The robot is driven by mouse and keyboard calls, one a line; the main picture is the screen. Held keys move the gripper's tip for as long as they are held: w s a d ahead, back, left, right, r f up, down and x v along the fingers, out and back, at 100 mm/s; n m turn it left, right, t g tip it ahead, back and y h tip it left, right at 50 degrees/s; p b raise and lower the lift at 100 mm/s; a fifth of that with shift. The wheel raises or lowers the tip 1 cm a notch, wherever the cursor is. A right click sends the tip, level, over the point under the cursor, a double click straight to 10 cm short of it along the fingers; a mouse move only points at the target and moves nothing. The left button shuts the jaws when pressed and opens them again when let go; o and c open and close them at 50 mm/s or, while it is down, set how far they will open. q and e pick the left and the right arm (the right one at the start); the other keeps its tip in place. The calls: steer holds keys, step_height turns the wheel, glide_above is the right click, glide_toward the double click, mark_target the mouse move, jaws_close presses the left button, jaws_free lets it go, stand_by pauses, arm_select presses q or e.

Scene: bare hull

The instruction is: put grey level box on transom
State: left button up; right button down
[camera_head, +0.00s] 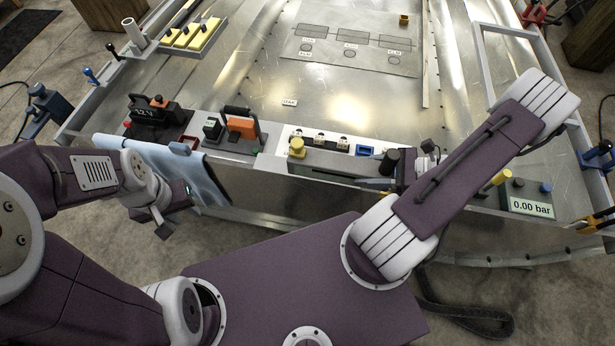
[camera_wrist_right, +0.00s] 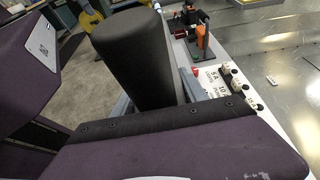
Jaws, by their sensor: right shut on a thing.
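A long grey box (camera_head: 335,164), which I take for the grey level box, lies along the front of the transom (camera_head: 272,137). A yellow knob (camera_head: 297,146) shows near its left end. A black cylinder (camera_head: 390,161) stands near its right end and looms large in the right wrist view (camera_wrist_right: 130,55). My right gripper (camera_head: 374,183) is shut at this right end; its fingers are partly hidden. I cannot tell whether the box touches the transom. My left gripper (camera_head: 150,220) looks open and empty, low at the left, apart from the transom.
An orange-and-black device (camera_head: 240,127) and a black 12 V battery (camera_head: 152,112) stand along the transom to the left. A pale blue cloth (camera_head: 210,175) hangs over the edge. White sockets and a blue frame (camera_head: 366,151) sit behind the box. A gauge box (camera_head: 530,200) reads 0.00 bar at right.

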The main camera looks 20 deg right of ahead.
steer(key=shift+s+r, duration=0.1)
steer(key=shift+r, duration=0.05)
steer(key=w+a+f, duration=0.2)
steer(key=w, duration=0.1)
steer(key=w+a+f+b, duration=0.1)
steer(key=w+a+f, duration=0.1)
steer(key=w, duration=0.2)
steer(key=w+a+f, duration=0.1)
steer(key=w+f, duration=0.2)
steer(key=shift+w+a, duration=0.15)
steer(key=shift+a, duration=0.25)
steer(key=shift+f+b, duration=0.65)
steer(key=shift+f, duration=1.35)
steer(key=shift+f, duration=0.1)
steer(key=c, duration=0.6)
jaws_free()
steer(key=shift+f, duration=0.1)
